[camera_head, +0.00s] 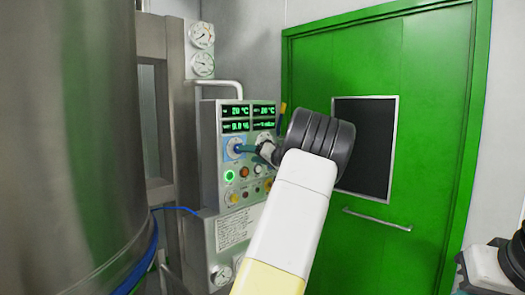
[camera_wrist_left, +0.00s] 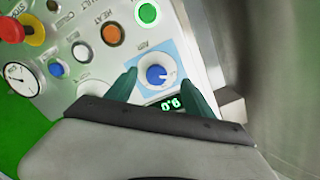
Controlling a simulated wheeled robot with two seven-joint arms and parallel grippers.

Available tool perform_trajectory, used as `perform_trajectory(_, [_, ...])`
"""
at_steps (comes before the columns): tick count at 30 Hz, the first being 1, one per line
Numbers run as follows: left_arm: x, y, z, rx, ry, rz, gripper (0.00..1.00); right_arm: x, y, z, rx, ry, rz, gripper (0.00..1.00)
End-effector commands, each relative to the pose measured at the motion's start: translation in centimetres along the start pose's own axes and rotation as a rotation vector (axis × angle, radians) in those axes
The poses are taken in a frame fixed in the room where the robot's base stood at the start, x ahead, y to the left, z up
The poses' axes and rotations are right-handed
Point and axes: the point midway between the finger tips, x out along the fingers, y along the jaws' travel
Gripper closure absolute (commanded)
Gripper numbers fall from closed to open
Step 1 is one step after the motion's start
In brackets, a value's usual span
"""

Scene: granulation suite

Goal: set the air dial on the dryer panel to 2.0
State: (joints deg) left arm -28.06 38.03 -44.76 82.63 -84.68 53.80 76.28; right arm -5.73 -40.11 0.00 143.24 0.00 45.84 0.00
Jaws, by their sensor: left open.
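The air dial (camera_wrist_left: 156,74) is a round blue knob with a white pointer on a light-blue plate (camera_wrist_left: 145,58) marked AIR. It also shows in the head view (camera_head: 235,149) on the grey dryer panel (camera_head: 210,170), partly behind my gripper. My left gripper (camera_head: 246,149) is open in front of the panel. In the left wrist view its two teal fingers (camera_wrist_left: 158,78) stand on either side of the dial; I cannot tell whether they touch it. A green display (camera_wrist_left: 171,104) beside the dial is partly covered, and its reading is uncertain.
A green lamp (camera_head: 229,176), an orange button (camera_wrist_left: 111,34) and a red knob on yellow (camera_wrist_left: 12,29) sit near the dial. A large steel vessel (camera_head: 65,130) stands left of the panel. A green door (camera_head: 400,60) is behind to the right.

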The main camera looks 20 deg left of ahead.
Motion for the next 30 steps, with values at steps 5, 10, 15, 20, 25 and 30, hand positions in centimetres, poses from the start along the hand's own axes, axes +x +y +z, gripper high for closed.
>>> perform_trajectory(5, [0.3,0.5,-1.7,0.0,0.059,-0.029,0.39,0.0,0.0,0.0,0.0,0.0,0.0,1.0])
perform_trajectory(10, [2.8,0.4,-1.7,0.0,0.058,-0.03,0.39,0.0,0.0,0.0,0.0,0.0,0.0,1.0])
perform_trajectory(15, [5.5,0.3,-1.9,-0.001,0.057,-0.028,0.39,0.0,0.0,0.0,0.0,0.0,0.0,1.0])
perform_trajectory(20, [7.0,0.3,-1.9,0.0,0.056,-0.026,0.39,0.0,0.0,0.0,0.0,0.0,0.0,1.0])
perform_trajectory(25, [7.5,0.3,-2.0,0.0,0.057,-0.025,0.39,0.0,0.0,0.0,0.0,0.0,0.0,1.0])
perform_trajectory(30, [7.5,0.3,-2.0,0.0,0.056,-0.025,0.39,0.0,0.0,0.0,0.0,0.0,0.0,1.0])
